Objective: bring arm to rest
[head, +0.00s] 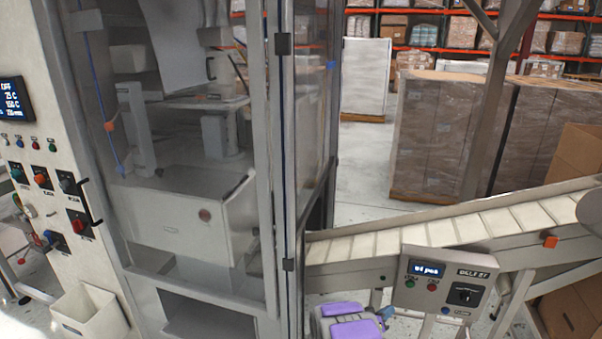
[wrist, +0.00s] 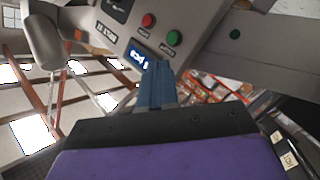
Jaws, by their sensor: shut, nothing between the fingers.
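My gripper (wrist: 156,72) shows in the wrist view as blue fingers closed together beyond a dark block and my purple arm link. Nothing shows between the fingers. In the head view my purple arm is low at the bottom centre, folded, with the blue gripper (head: 386,313) at its right end. It is just below the grey belt control box (head: 440,283). In the wrist view the same box (wrist: 118,25), tilted, with red and green buttons and a lit display, fills the top, close beyond the fingertips. Whether they touch it I cannot tell.
An inclined conveyor (head: 400,237) runs up to the right from the glazed machine enclosure (head: 195,200). A button panel (head: 45,190) and a white bin (head: 90,312) are at the left. Wrapped pallets (head: 450,135) stand behind. Clear floor (head: 362,165) shows between the enclosure and pallets.

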